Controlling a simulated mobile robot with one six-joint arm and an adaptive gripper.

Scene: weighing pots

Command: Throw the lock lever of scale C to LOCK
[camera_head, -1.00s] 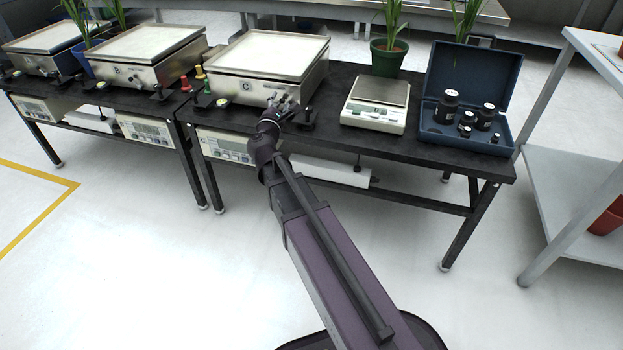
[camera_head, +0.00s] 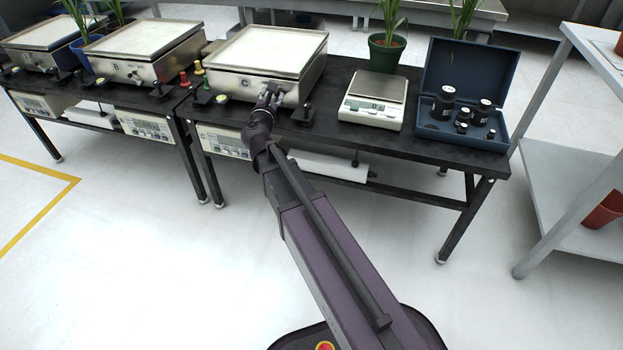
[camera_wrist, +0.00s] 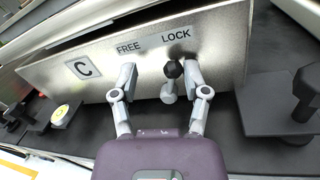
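Scale C (camera_head: 266,52) is a steel box with a pale top plate on the black table. In the wrist view its front panel (camera_wrist: 225,50) carries a C plate, a FREE label (camera_wrist: 128,48) on the left and a LOCK label (camera_wrist: 176,33) on the right.
A black fitting (camera_wrist: 275,100) stands right of the lever, and a green-yellow level (camera_wrist: 62,113) lies to the left. A small balance (camera_head: 374,100), an open weight case (camera_head: 420,130) and a potted plant (camera_head: 386,52) are on the table's right. Scale B (camera_head: 140,53) is further left.

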